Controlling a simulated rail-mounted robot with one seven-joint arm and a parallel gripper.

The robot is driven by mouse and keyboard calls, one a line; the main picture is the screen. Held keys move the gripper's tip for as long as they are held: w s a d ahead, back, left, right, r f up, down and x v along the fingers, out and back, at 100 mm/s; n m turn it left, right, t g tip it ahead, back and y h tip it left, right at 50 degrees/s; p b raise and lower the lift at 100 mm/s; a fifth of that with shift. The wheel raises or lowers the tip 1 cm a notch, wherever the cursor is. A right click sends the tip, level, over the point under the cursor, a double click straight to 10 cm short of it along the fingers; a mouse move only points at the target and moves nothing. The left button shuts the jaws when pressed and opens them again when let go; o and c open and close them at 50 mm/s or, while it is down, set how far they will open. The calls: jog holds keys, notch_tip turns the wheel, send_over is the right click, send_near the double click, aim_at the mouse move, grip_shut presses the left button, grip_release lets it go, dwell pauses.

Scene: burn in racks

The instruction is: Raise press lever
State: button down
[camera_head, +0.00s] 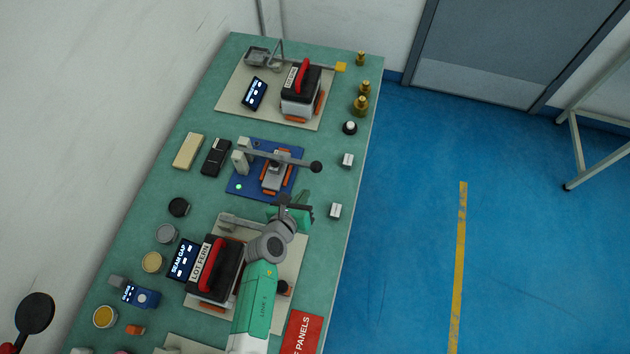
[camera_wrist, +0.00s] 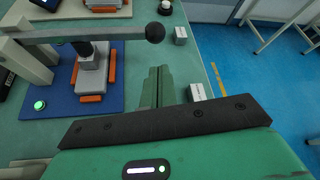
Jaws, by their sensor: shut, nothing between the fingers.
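The press stands on a blue base plate (camera_head: 236,188) in the middle of the green bench. Its grey lever (camera_head: 275,155) lies roughly level across the press and ends in a black ball knob (camera_head: 316,167) on the right. In the wrist view the lever (camera_wrist: 95,33) and knob (camera_wrist: 155,33) show at the top, above a grey block with orange strips. A green light (camera_wrist: 39,105) glows on the plate. My gripper (camera_wrist: 157,75) is shut and empty, below the knob in the wrist view and apart from it. In the head view my gripper (camera_head: 302,198) is just in front of the press.
A black unit with a red handle (camera_head: 213,264), labelled LOT FERN, stands beside my arm. A similar unit (camera_head: 301,90) stands at the far end. Small white blocks (camera_head: 347,160) (camera_head: 335,211) sit along the right edge. A red panel (camera_head: 302,333) lies near the front.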

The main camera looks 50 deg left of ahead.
jog(key=shift+s+f, duration=0.15)
jog(key=shift+f, duration=0.1)
jog(key=b+x, duration=0.5)
jog(key=x, duration=0.4)
jog(key=shift+f, duration=0.15)
jog(key=shift+w+a, duration=0.25)
jog(key=shift+w, duration=0.2)
